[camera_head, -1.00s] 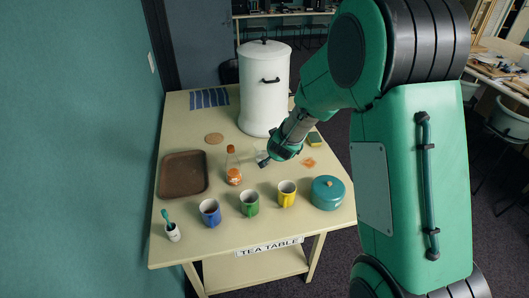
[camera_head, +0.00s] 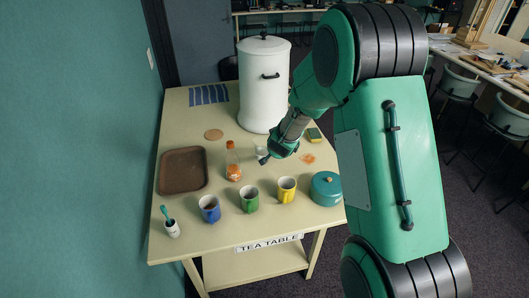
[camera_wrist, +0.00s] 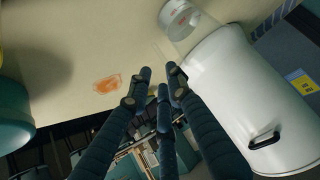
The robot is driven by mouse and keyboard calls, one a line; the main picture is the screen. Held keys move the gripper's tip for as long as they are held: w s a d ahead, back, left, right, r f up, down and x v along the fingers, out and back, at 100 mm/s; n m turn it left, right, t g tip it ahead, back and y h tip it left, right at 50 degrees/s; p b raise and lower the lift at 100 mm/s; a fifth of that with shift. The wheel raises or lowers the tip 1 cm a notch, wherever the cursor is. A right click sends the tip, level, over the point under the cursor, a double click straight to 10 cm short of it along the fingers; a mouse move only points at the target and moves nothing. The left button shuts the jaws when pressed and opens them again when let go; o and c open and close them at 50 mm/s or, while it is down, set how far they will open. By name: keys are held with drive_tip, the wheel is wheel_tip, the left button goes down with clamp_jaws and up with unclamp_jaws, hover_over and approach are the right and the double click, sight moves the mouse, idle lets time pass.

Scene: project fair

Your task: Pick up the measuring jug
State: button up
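The measuring jug (camera_head: 261,152) is a small clear vessel on the tea table, in front of the white urn. In the head view it is partly hidden by my gripper (camera_head: 265,159). The fingertips are clear of the jug in the wrist view.
The white urn (camera_head: 262,85) stands close behind the jug. An orange-capped bottle (camera_head: 233,165) is to its left. Blue (camera_head: 210,209), green (camera_head: 250,199) and yellow (camera_head: 287,190) mugs and a teal pot (camera_head: 326,189) stand in front. A brown tray (camera_head: 182,171) lies left.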

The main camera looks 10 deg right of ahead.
drive_tip(key=shift+b+x, duration=0.45)
drive_tip(key=shift+x, duration=1.8)
drive_tip(key=shift+w, duration=0.1)
drive_tip(key=x, duration=0.1)
drive_tip(key=b+x, duration=0.1)
drive_tip(key=x, duration=0.2)
drive_tip(key=shift+s+a+f+b, duration=0.15)
drive_tip(key=shift+s+f+b, duration=0.1)
drive_tip(key=shift+f+b, duration=0.15)
drive_tip(key=shift+w+f, duration=0.2)
drive_tip(key=shift+w, duration=0.25)
clamp_jaws()
